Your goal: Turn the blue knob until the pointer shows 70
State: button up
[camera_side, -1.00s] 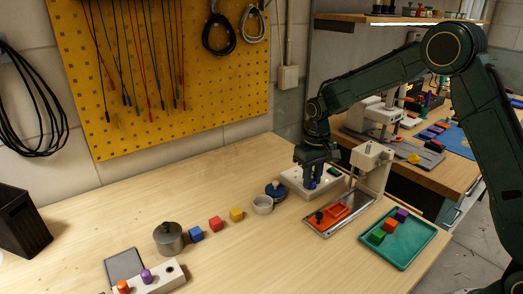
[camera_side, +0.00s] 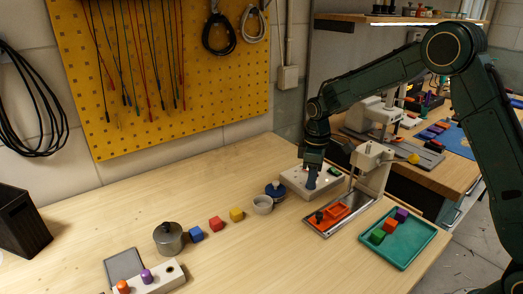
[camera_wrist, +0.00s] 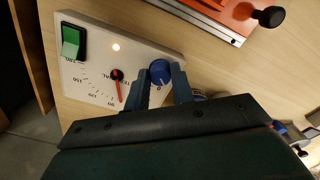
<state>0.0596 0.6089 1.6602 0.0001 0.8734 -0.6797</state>
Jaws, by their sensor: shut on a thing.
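The blue knob (camera_wrist: 160,70) sits on a pale panel (camera_wrist: 137,50) in the wrist view. My gripper (camera_wrist: 163,82) has one finger on each side of the knob and is shut on it. The exact reading is too small to tell. In the side view the panel (camera_side: 296,180) lies on the bench with my gripper (camera_side: 311,186) down over it, hiding most of the knob.
A green rocker switch (camera_wrist: 72,42) and a lit lamp (camera_wrist: 116,46) are on the panel.

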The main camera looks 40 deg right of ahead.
dwell(0.4)
jog(key=o, duration=1)
jog(key=shift+r, duration=0.1)
notch_tip(320, 180, up, 14)
dwell(0.4)
